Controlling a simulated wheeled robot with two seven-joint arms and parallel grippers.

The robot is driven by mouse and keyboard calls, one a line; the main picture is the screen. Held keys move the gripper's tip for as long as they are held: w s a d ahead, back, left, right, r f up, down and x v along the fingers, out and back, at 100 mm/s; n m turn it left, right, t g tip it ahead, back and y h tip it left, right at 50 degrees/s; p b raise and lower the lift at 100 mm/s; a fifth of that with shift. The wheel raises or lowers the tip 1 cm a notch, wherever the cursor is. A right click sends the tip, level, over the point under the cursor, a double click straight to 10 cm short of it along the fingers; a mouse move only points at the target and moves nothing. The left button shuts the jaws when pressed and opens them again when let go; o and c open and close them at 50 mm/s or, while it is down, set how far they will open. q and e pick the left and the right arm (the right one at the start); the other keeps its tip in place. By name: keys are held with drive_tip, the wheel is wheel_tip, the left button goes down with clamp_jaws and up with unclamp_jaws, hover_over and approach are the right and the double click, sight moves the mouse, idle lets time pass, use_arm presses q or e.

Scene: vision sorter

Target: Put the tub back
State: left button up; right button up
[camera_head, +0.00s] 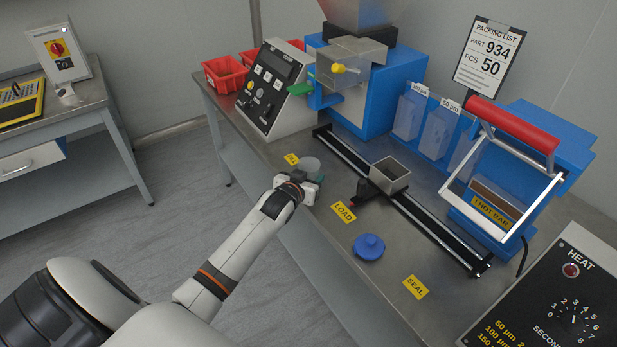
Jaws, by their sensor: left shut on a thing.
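The tub (309,165) looks like a small, round, pale translucent cup at the front left of the steel bench, beside a yellow label (291,159). My left gripper (312,181) reaches it from the near side and is shut on it. The gripper hides the tub's lower part, so I cannot tell whether it touches the bench top. My right gripper is not in view.
A blue round knobbed piece (369,247) lies between the LOAD label (343,212) and the SEAL label (416,287). A grey square cup (390,174) stands at the black rail (428,222). A control box (275,90) and blue machine (398,75) stand behind.

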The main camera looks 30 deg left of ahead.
use_arm(q)
drive_tip(key=o, duration=1.1)
drive_tip(key=shift+f, duration=0.1)
drive_tip(key=p+v, duration=0.1)
drive_tip(key=v, duration=1.1)
